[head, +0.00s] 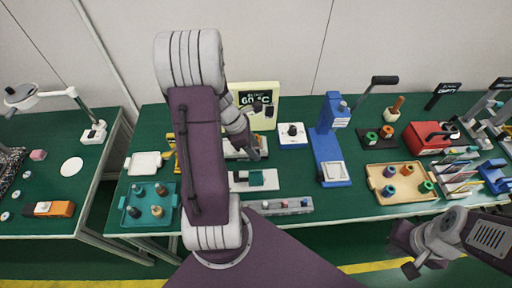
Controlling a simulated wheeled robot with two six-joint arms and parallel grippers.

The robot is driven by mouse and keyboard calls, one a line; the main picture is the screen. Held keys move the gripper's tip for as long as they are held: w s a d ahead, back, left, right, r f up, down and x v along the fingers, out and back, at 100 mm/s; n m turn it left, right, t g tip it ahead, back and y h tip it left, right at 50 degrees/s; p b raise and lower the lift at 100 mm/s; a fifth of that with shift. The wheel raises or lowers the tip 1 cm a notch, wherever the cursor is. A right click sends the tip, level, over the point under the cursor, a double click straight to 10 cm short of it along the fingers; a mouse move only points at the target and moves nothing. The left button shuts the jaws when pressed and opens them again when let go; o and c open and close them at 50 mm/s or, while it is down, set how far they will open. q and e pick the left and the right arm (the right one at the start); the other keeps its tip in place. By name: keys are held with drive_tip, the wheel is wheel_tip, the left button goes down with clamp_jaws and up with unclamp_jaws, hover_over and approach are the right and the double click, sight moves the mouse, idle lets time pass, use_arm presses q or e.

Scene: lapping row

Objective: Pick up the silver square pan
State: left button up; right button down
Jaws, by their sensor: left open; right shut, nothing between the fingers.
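A silver square pan (333,172) sits on the low front base of a blue stand (328,142) on the green table, right of the middle. My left gripper (257,149) is over the middle of the table, left of the pan and apart from it. It is open, though its fingers are small and partly hidden by my arm. My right gripper (410,268) is shut and empty, below and in front of the table's front edge, to the right of the pan.
A wooden tray (410,201) with several spools lies right of the pan. A grey strip (268,208) lies along the front edge. A white-blue box (292,136) stands behind left. A teal tray (128,209) is at the left. Bare green table shows around the blue stand.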

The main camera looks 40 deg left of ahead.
use_arm(q)
drive_tip(key=shift+x, duration=1.1)
drive_tip(key=shift+w+f+b, duration=0.15)
drive_tip(key=shift+f+b, duration=0.15)
drive_tip(key=shift+f, duration=0.15)
drive_tip(key=shift+d, duration=0.1)
drive_tip(key=shift+c, duration=0.3)
drive_tip(key=shift+r, duration=0.1)
clamp_jaws()
